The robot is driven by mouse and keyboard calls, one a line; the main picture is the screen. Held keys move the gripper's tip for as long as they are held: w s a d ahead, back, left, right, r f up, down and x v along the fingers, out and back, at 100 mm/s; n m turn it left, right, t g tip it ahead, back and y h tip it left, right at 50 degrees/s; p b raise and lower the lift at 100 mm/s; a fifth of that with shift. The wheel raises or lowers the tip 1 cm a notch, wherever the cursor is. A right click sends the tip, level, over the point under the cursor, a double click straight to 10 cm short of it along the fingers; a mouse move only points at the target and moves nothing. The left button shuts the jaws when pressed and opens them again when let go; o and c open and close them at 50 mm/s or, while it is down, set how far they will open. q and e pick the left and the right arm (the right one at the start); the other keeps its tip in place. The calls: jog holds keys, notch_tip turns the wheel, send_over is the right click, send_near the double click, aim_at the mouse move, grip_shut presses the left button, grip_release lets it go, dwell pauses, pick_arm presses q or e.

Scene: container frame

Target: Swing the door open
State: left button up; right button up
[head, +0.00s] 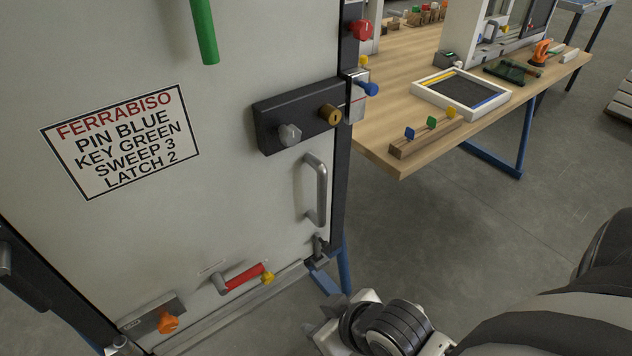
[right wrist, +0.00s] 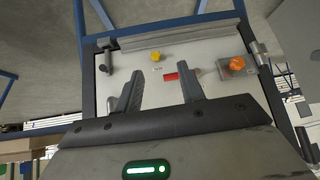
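The pale grey door (head: 230,60) fills the left of the head view and looks flush with its dark frame. A vertical grey pull handle (head: 318,190) is near its right edge. Above it is a dark lock box (head: 272,117) with a grey knob (head: 290,135) and a brass cylinder (head: 329,115). A blue-ended pin (head: 367,89) is at the frame. My right gripper (head: 325,312) is low, below the handle and apart from it. In the right wrist view its fingers (right wrist: 158,88) are spread and empty, facing the lower door. My left gripper is not in view.
Low on the door are a red lever (head: 244,278), a yellow knob (head: 268,278) and an orange knob (head: 168,323). A sign (head: 122,140) and a green bar (head: 204,32) are higher. A wooden table (head: 405,160) stands behind on the right; floor before it is clear.

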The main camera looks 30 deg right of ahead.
jog(key=s+d+r+g+h, duration=0.1)
jog(key=d, duration=0.3)
jog(key=t+y, duration=0.4)
jog(key=t, duration=0.7)
send_near(325, 189)
jog(key=shift+n, duration=0.5)
jog(key=x, duration=1.1)
grip_shut()
